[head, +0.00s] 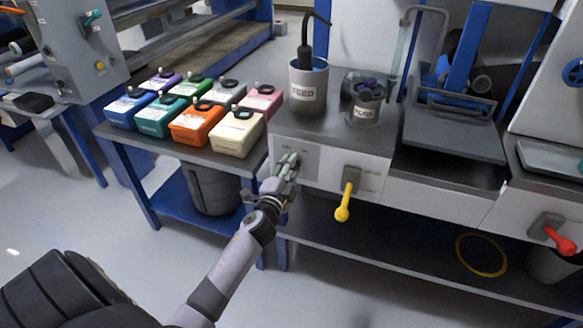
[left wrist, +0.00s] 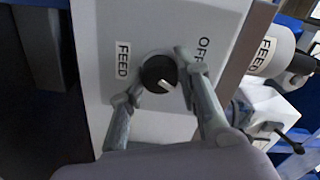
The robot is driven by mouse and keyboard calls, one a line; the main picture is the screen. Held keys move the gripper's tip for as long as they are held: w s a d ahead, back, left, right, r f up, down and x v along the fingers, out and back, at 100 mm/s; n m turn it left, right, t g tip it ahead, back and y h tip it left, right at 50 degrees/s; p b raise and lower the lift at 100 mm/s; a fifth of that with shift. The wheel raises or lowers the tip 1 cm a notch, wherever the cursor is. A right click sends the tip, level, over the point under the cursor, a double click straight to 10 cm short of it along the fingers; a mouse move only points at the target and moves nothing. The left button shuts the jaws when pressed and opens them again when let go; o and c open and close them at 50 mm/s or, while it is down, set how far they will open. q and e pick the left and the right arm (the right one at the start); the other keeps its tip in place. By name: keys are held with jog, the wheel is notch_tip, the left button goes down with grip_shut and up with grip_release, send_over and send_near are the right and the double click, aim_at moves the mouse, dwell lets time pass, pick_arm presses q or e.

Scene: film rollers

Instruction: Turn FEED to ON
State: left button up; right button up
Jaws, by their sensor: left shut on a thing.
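The FEED knob (left wrist: 157,73) is a round black dial with a white mark, on a pale panel (left wrist: 101,25) of the machine. In the left wrist view an OFF label (left wrist: 201,50) is to its upper right and a FEED label (left wrist: 123,59) to its left. The white mark slants toward the lower right of that picture, not at OFF. An ON label is not readable there. My left gripper (head: 287,163) is shut on the knob; its fingers (left wrist: 157,73) lie on either side. In the head view the gripper hides the knob. My right gripper is not in view.
A yellow-handled lever (head: 343,208) hangs right of the knob panel, with a red-handled one (head: 560,238) farther right. FEED (head: 307,86) and FILTER (head: 365,99) containers stand above. Colored boxes (head: 196,123) fill the table at left. The floor in front is clear.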

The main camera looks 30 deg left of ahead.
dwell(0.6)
pick_arm(q)
jog(key=o, duration=1.1)
jog(key=shift+o, duration=0.2)
jog(key=v, duration=1.2)
jog(key=shift+f, duration=0.1)
